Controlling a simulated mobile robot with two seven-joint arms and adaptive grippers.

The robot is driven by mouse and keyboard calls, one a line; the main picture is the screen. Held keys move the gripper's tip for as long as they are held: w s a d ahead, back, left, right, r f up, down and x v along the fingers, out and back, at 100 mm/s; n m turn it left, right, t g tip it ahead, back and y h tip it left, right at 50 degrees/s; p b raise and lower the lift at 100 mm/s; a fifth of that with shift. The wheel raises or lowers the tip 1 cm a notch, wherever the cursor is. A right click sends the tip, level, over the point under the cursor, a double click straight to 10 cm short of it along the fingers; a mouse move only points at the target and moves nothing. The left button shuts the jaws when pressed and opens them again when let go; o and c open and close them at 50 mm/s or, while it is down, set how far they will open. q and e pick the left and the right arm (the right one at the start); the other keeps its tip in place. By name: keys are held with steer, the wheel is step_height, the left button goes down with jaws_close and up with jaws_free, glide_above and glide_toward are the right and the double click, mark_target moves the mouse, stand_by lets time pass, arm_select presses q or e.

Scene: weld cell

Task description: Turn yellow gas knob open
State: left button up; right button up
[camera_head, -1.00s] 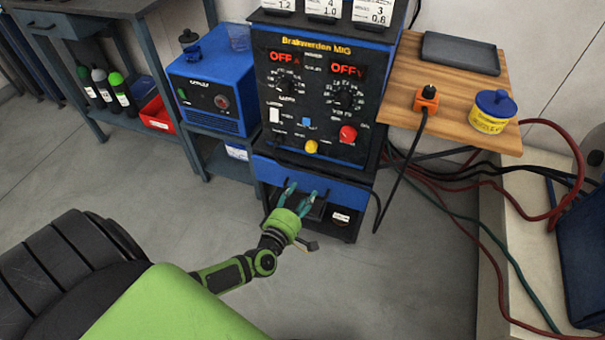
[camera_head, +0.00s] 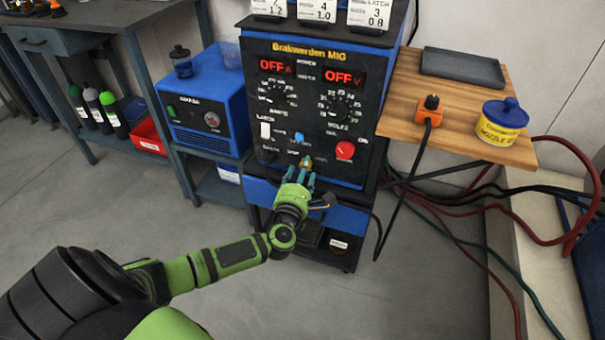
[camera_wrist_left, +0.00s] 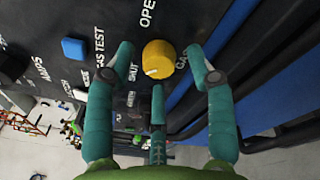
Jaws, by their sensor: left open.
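The yellow gas knob (camera_wrist_left: 158,59) is on the dark front panel of the welder (camera_head: 312,95). In the left wrist view it sits between and just beyond my spread fingers, with "OPEN", "SHUT" and "GAS" printed around it. Its pale mark lies toward the "SHUT" side. In the head view the knob (camera_head: 306,161) is mostly hidden by my fingertips. My left gripper (camera_head: 301,172) is open in front of the knob; it also shows in the left wrist view (camera_wrist_left: 160,75). I cannot tell whether a finger touches the knob. My right gripper is not in view.
A wooden shelf (camera_head: 440,110) juts out at right. Cables hang below it. The floor at front is clear.

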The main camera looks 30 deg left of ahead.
arm_select(q)
jaws_close()
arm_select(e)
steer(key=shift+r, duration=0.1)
arm_select(q)
steer(key=m+p, duration=0.1)
steer(key=m, duration=0.5)
steer(key=m+t+h+p, duration=0.1)
steer(key=m+p, duration=0.1)
steer(key=m, duration=0.5)
steer(key=m+t+p, duration=0.1)
steer(key=m+p, duration=0.1)
steer(key=m, duration=0.4)
steer(key=shift+a+h, duration=0.35)
steer(key=shift+h, duration=0.05)
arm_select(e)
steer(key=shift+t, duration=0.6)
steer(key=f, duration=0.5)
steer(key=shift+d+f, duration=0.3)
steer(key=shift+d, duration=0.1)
arm_select(q)
steer(key=shift+m, duration=0.3)
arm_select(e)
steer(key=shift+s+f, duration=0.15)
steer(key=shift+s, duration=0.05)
